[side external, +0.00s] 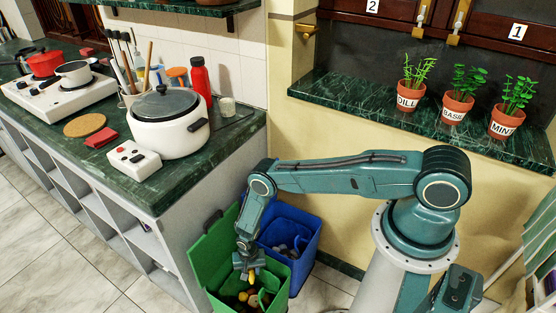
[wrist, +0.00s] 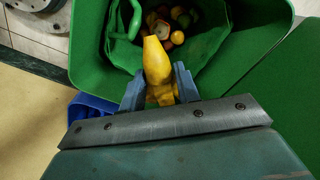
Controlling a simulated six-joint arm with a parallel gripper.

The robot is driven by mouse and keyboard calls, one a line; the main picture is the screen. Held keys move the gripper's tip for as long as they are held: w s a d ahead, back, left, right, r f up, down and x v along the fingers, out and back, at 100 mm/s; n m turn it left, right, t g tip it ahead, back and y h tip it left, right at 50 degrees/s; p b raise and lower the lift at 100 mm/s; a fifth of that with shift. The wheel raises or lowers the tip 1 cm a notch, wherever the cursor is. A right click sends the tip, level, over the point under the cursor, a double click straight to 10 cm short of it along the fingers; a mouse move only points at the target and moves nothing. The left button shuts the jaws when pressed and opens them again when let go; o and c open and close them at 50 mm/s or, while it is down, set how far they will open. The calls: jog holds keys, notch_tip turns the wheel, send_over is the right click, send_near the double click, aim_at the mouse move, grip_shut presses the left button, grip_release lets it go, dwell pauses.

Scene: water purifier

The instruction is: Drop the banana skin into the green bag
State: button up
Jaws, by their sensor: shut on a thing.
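My gripper (side external: 246,268) is over the green bin in the side view, pointing down. Its fingers, seen in the wrist view (wrist: 160,88), are shut on a yellow banana skin (wrist: 155,62). In the side view a bit of the yellow skin (side external: 252,275) shows just below the fingertips. The green bag (wrist: 205,48) lines the inside of the green bin (side external: 209,251), and the skin is over its opening. Fruit scraps (wrist: 178,18) lie in the bag. I cannot tell whether the skin touches them.
A blue bin (side external: 308,240) with dark and pale items stands right behind the green one. The counter (side external: 190,180) with a white pot (side external: 168,125) is at the left. Potted herbs (side external: 455,105) stand on the windowsill at the right, well clear of the bins.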

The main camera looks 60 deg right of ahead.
aim_at(250, 270)
jog(key=shift+f, duration=0.1)
jog(key=o, duration=1)
jog(key=shift+o, duration=0.2)
notch_tip(250, 270, up, 14)
dwell(0.6)
dwell(0.4)
